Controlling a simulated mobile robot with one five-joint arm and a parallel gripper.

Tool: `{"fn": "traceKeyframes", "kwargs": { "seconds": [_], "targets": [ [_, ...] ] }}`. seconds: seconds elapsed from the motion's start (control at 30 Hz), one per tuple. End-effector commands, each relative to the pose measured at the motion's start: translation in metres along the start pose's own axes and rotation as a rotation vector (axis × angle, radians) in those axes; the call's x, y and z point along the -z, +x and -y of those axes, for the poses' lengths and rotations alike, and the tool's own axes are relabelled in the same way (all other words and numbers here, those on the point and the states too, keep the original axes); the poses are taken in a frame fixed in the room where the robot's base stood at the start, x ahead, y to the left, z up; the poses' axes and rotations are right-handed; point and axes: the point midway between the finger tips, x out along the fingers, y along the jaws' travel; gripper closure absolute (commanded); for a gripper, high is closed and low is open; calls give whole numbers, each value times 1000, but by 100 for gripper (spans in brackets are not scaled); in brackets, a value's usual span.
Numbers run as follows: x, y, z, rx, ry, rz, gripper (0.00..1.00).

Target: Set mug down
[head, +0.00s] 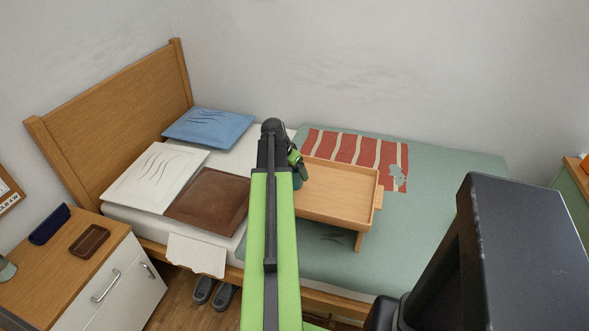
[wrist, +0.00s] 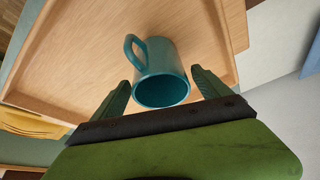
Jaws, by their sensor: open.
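A teal mug (wrist: 160,66) with a side handle shows in the wrist view, its open rim towards my gripper. Behind it is the wooden bed tray (wrist: 80,70). The mug seems to rest on the tray, but its contact is hard to see. My gripper (wrist: 160,78) is open, with one finger on each side of the mug and visible space between them. In the head view, my arm mostly hides the mug (head: 298,182) at the tray's left end. The tray (head: 338,192) stands on the bed, and my gripper (head: 297,162) is over its left side.
The tray's right part is empty. A red striped cloth (head: 345,147) lies behind it with a small grey-blue item (head: 398,175). White, brown and blue cushions (head: 208,126) lie on the left. A nightstand (head: 70,262) bears a brown dish (head: 90,240) and a dark case (head: 50,224).

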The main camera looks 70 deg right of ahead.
Motion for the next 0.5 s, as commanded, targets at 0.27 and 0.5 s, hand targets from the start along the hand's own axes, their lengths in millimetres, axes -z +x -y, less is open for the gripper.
{"fn": "traceKeyframes", "kwargs": {
  "seconds": [0.27, 0.5],
  "targets": [
    [4, -77, -1, 0, -2, 0, 13],
    [1, -100, 0, 0, -1, 0, 13]
  ]
}}
